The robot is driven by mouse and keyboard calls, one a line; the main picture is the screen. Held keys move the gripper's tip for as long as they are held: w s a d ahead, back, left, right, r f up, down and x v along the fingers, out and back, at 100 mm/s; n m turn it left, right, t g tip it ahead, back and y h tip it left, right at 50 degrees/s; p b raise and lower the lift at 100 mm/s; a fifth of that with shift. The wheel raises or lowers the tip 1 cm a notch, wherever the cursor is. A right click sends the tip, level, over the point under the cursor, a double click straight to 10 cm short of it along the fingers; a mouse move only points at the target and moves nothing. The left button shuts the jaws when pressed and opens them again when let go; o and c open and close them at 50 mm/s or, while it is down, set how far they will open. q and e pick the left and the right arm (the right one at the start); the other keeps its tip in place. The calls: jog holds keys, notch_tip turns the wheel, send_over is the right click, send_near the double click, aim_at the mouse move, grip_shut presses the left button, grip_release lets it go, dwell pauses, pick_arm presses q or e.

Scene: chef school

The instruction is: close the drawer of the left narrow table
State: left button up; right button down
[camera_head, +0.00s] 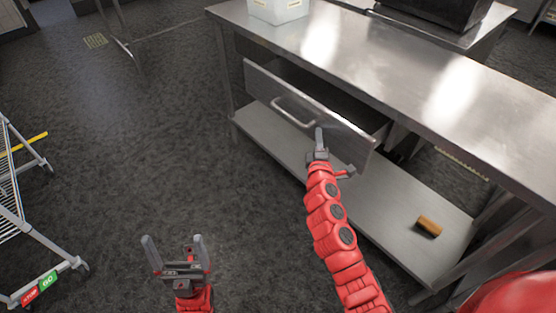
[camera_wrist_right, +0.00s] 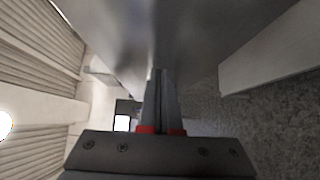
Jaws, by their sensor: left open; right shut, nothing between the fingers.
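A narrow steel table (camera_head: 395,62) has its drawer (camera_head: 262,84) pulled out, with a bar handle (camera_head: 293,111) on the front. My right gripper (camera_head: 319,135) is shut and empty, its fingertips at the lower right part of the drawer front, right of the handle. Whether they touch it I cannot tell. The right wrist view shows the shut fingers (camera_wrist_right: 160,100) close to a grey metal surface (camera_wrist_right: 175,40). My left gripper (camera_head: 174,255) is open and empty over the floor at the lower left, away from the table.
The table's lower shelf (camera_head: 385,205) carries an orange-brown object (camera_head: 429,226). A pale container (camera_head: 278,10) stands on the table top. A wire cart (camera_head: 25,225) stands at the left. The dark floor (camera_head: 140,150) between cart and table is clear.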

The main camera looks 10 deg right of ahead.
jog(key=w+d, duration=0.2)
jog(key=d, duration=0.1)
jog(key=w+d, duration=0.2)
jog(key=d, duration=0.1)
jog(key=w+d, duration=0.3)
jog(key=shift+d+f, duration=0.1)
jog(key=shift+d, duration=0.25)
jog(key=shift+w+d, duration=0.25)
jog(key=shift+d, duration=0.1)
jog(key=shift+r, duration=0.2)
jog(key=shift+d, duration=0.15)
